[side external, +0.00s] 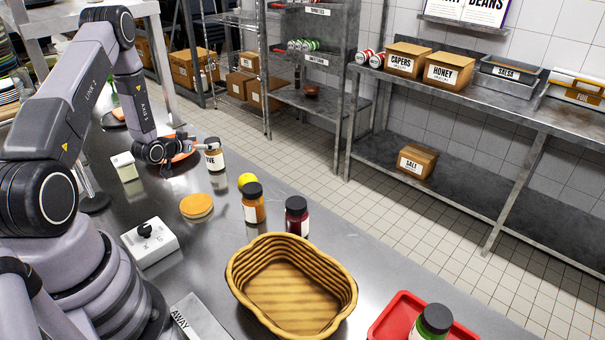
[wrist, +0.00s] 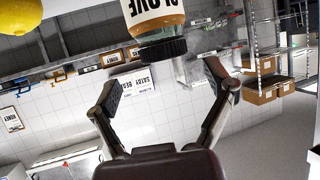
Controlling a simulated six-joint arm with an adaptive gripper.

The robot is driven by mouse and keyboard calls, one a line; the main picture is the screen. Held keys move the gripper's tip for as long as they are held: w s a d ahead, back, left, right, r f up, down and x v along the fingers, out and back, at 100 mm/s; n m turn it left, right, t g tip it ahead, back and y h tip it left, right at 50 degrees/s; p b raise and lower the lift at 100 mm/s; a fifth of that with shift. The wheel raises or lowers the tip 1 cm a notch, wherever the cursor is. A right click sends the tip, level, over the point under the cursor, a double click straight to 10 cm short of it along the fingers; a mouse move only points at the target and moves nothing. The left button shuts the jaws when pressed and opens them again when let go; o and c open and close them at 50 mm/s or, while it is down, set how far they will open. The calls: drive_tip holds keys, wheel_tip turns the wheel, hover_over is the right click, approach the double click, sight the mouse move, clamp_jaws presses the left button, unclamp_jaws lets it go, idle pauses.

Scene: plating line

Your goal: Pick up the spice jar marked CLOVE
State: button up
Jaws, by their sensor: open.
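The CLOVE jar (side external: 214,161) stands upright on the steel counter, with a dark lid and a white label partly hidden in the side view. In the wrist view, which is upside down, the jar (wrist: 158,17) shows at the top with its CLOVE label and black lid. My gripper (side external: 189,146) is just to the left of the jar in the side view. In the wrist view my gripper (wrist: 166,82) has its two fingers spread wide and nothing between them; the jar is beyond the fingertips.
An orange round item (side external: 197,207), a white box (side external: 149,245), a wicker basket (side external: 240,289) and a red tray (side external: 381,326) are also on the counter.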

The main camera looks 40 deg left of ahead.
sight(212, 140)
drive_tip(key=x, duration=0.4)
drive_tip(key=shift+a+f, duration=0.25)
drive_tip(key=shift+f, duration=0.25)
drive_tip(key=c, duration=1.2)
drive_tip(key=shift+c, duration=0.7)
drive_tip(key=shift+r, duration=0.15)
